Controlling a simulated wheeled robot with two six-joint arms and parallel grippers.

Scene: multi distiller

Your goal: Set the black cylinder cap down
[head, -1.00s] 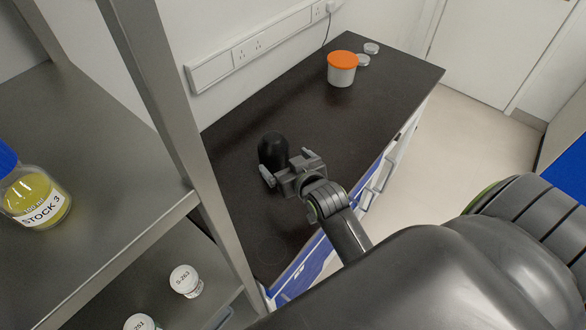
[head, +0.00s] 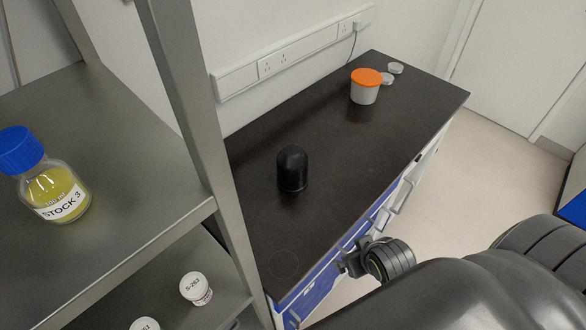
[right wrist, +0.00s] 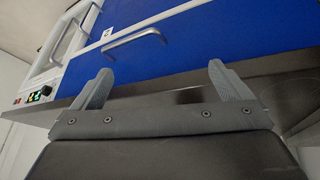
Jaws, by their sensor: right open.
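The black cylinder cap (head: 292,168) stands upright, dome up, on the dark bench top (head: 330,125) in the head view. Nothing touches it. My right gripper (head: 352,262) is low at the front edge of the bench, clear of the cap. In the right wrist view my right gripper (right wrist: 155,88) has its two fingers spread wide with nothing between them. The cap is not in the right wrist view. My left gripper is not in view.
An orange-lidded white tub (head: 365,88) and small clear dishes (head: 395,68) stand at the bench's far end. A metal shelf (head: 120,190) on the left holds a STOCK 3 bottle (head: 55,190). Blue drawers with a metal handle (right wrist: 134,38) lie before the right gripper.

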